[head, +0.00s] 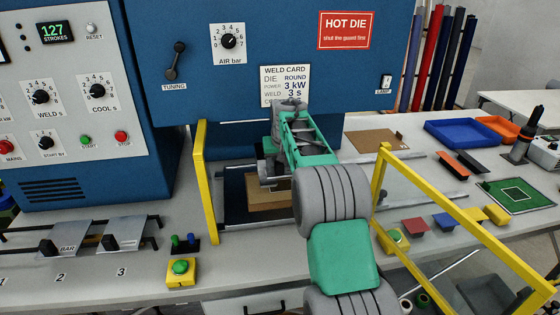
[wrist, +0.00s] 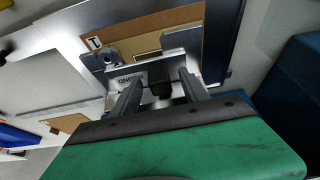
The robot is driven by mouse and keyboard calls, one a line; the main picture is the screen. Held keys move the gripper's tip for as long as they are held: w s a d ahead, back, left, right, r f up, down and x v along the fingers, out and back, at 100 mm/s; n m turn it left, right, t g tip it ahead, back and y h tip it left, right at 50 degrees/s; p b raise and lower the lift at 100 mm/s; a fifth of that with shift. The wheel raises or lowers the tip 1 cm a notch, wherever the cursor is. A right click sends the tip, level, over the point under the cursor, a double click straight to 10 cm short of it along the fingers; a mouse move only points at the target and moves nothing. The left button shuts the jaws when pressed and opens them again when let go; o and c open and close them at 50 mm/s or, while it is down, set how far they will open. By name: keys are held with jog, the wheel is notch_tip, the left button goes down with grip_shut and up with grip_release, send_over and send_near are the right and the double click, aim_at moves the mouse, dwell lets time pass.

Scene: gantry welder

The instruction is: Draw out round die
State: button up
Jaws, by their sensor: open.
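The round die shows in the wrist view as a pale metal plate marked "ROUND" (wrist: 128,79), with a dark handle (wrist: 162,89) at its front. It lies at the edge of a tan board (wrist: 150,40). My gripper (wrist: 160,85) is open, one finger on each side of the dark handle; I cannot tell whether either finger touches it. In the head view my gripper (head: 270,172) reaches down into the press opening, above the tan board (head: 265,200). My arm hides most of the die there.
A yellow guard frame (head: 204,180) stands left of my arm, another yellow bar (head: 415,240) right. A "HOT DIE" sign (head: 346,30) and weld card (head: 285,86) are on the blue press. Blue (head: 460,133) and orange (head: 497,128) trays lie at the right.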

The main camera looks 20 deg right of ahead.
jog(key=shift+c, duration=0.3)
grip_shut()
dwell(0.9)
jog(key=shift+r, duration=0.15)
dwell(0.6)
